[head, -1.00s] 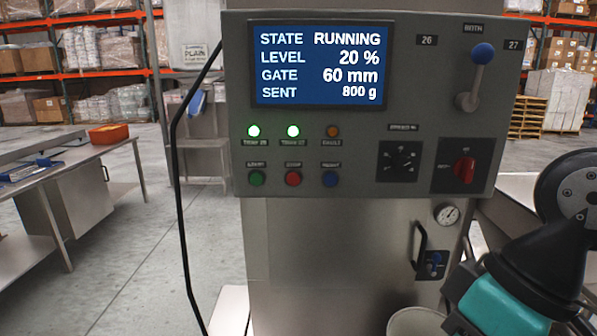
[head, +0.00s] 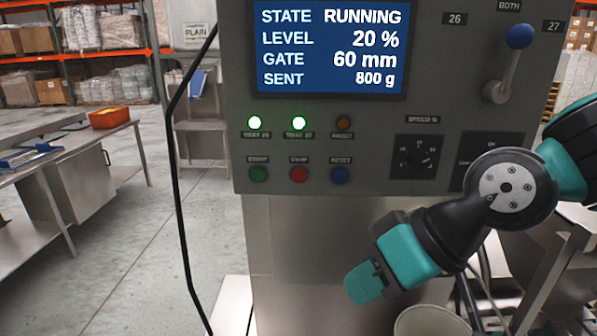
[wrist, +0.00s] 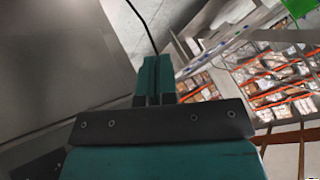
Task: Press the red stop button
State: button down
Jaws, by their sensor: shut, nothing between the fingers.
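The red stop button (head: 299,175) sits in the lower row of the grey control panel (head: 420,100), between the green start button (head: 258,175) and the blue reset button (head: 340,176). The display (head: 330,48) reads STATE RUNNING, LEVEL 20 %, GATE 60 mm, SENT 800 g. My gripper (head: 362,284) is below and right of the red button in the head view, apart from it. In the wrist view my gripper (wrist: 153,75) is shut and empty, with the fingers together. The button cannot be made out in the wrist view.
A black cable (head: 178,200) hangs at the panel's left. A blue-knobbed lever (head: 510,65) and a dial (head: 416,157) are at the right. A pale bucket (head: 432,322) stands below my arm.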

aim_at(299, 176)
jog(key=w+a+m+t+y+p, duration=0.1)
jog(key=w+a+m+t+y, duration=0.1)
jog(key=w, duration=0.5)
jog(key=w+a+m+t+y+p, duration=0.1)
jog(key=w+a+m+t, duration=0.3)
jog(key=w+t, duration=0.3)
jog(key=shift+w+a+f+t+y+p, duration=0.15)
jog(key=shift+w+a+t+y+p, duration=0.3)
jog(key=shift+a, duration=0.4)
jog(key=shift+w, duration=0.1)
jog(key=shift+w+d+p, duration=0.15)
jog(key=shift+w+p, duration=1.5)
jog(key=shift+w, duration=2.7)
jog(key=shift+w, duration=0.15)
jog(key=shift+w, duration=0.3)
